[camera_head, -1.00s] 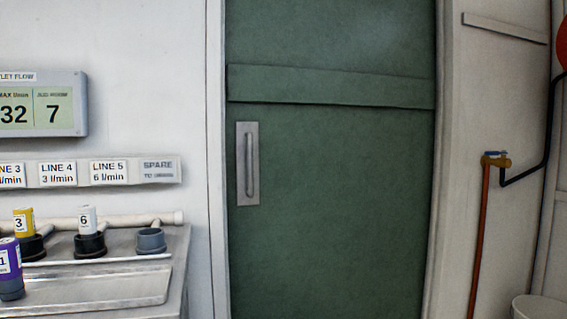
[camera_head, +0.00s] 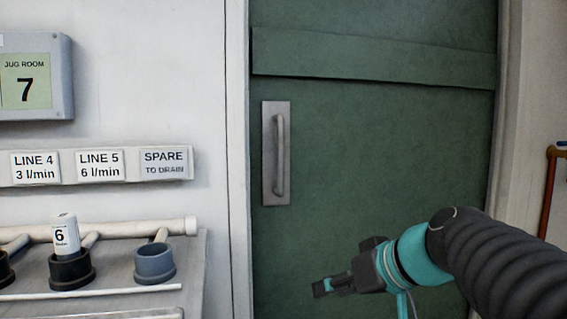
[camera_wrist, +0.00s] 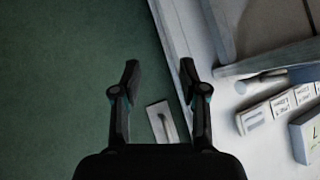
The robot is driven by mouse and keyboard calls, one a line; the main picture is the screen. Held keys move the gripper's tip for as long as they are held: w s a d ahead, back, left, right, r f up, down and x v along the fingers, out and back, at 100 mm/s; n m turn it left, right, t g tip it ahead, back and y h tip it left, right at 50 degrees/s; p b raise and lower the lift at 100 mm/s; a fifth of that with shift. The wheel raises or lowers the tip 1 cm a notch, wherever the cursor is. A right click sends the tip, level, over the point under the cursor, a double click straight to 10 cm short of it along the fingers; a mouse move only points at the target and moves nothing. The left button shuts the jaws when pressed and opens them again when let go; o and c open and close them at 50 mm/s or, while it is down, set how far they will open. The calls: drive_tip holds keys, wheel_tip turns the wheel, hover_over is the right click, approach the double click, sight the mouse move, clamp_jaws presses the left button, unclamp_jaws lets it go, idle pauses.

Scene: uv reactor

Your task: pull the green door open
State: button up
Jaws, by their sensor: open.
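The green door (camera_head: 380,160) stands shut in its pale frame in the head view. Its upright grey handle (camera_head: 280,155) sits on a metal plate near the door's left edge. My gripper (camera_head: 322,288) is in front of the door, below and to the right of the handle, apart from it. In the wrist view my gripper (camera_wrist: 159,75) has its two fingers spread with nothing between them. The handle (camera_wrist: 166,124) shows there beyond and between the fingers, partly hidden by the gripper body. The green door (camera_wrist: 60,70) fills the left of that view.
Left of the door, a steel bench (camera_head: 190,285) holds a grey empty socket (camera_head: 155,262) and a white cartridge marked 6 (camera_head: 65,236). A label rail (camera_head: 120,165) and a display box (camera_head: 40,80) are on the wall. A red-brown pipe (camera_head: 549,190) stands at the right.

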drive_tip(key=w+r+n+t+y, duration=0.2)
drive_tip(key=w+r+y, duration=0.1)
drive_tip(key=w+r, duration=0.5)
wheel_tip(320, 180, up, 11)
drive_tip(key=n+t+y+p, duration=0.2)
drive_tip(key=n+y+p, duration=0.1)
drive_tip(key=y, duration=0.1)
hover_over(281, 187)
drive_tip(key=w, duration=0.1)
drive_tip(key=shift+r, duration=0.1)
clamp_jaws()
